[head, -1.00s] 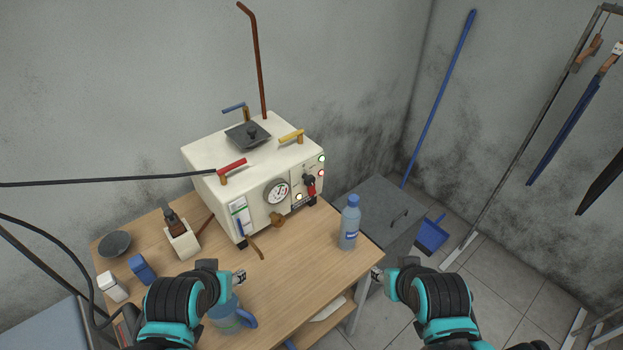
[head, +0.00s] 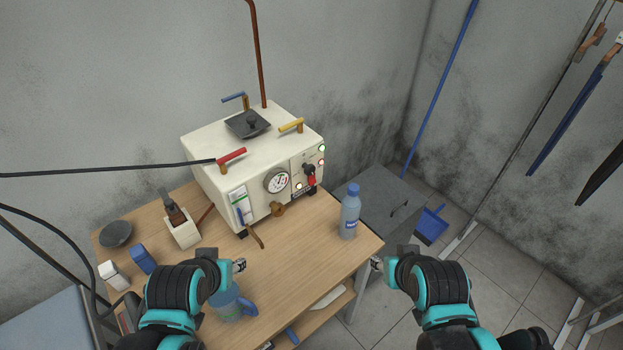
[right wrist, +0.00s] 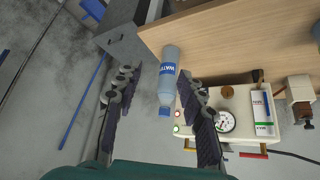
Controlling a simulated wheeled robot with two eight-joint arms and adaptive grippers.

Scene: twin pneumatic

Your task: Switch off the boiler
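The boiler (head: 233,178) is a white box on the wooden table. Its front has a round gauge (head: 277,181), a red switch knob (head: 310,175) and several small lit lamps. The boiler also shows in the right wrist view (right wrist: 243,130), where the gauge (right wrist: 224,122) is partly behind a finger. My left gripper (head: 240,265) is above the table's front, near the blue mug; its fingers are too small to tell. My right gripper (head: 376,263) is right of the table edge, apart from the boiler. In the right wrist view its fingers (right wrist: 160,105) are spread apart and empty.
A water bottle (head: 349,212) stands on the table's right side, between my right gripper and the boiler; it also shows in the right wrist view (right wrist: 168,80). A blue mug (head: 232,303) is at the front. Red, yellow and blue handles top the boiler. A grey cabinet (head: 376,200) stands right.

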